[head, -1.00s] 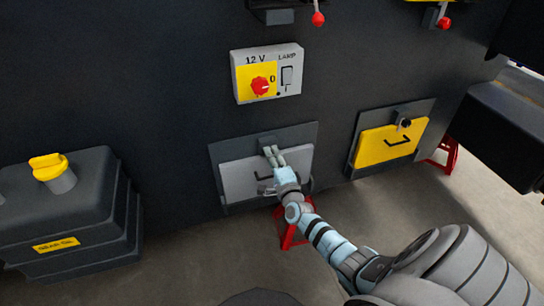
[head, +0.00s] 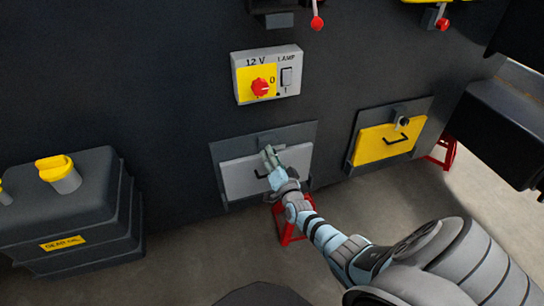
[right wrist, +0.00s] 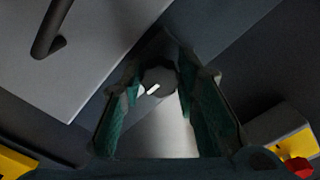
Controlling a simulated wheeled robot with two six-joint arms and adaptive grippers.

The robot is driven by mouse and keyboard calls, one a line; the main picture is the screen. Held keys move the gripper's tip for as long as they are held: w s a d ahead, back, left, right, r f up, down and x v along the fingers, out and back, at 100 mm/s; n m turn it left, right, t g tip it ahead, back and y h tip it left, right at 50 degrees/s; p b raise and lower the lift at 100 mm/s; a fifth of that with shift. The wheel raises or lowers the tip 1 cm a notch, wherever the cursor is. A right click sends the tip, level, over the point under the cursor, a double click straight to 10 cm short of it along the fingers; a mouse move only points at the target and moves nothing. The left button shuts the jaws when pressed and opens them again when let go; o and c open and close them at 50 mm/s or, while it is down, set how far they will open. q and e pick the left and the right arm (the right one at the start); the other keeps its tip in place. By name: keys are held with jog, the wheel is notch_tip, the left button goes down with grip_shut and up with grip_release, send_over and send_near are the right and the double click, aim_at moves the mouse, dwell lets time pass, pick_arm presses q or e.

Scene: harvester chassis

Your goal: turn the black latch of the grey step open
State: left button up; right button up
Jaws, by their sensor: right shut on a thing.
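The grey step (head: 237,178) is a flat panel in a dark frame on the chassis wall, with a black bar handle. Its black latch sits at the top middle and is mostly hidden by my gripper in the head view. My right gripper (head: 270,153) is at the top edge of the step, shut on the latch. In the right wrist view the round dark latch knob (right wrist: 158,77) with a white mark sits between the fingertips. The grey panel (right wrist: 90,45) with its handle shows at upper left there. My left gripper is not in view.
A yellow step (head: 376,148) with its own latch (head: 402,122) is to the right. A 12 V lamp switch box (head: 267,75) with a red knob is above. A red stand (head: 290,232) is below the grey step.

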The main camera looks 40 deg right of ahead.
jog(key=shift+f+n, duration=0.1)
jog(key=shift+n, duration=0.2)
jog(key=o, duration=1.2)
jog(key=shift+c, duration=0.2)
jog(key=v, duration=1.2)
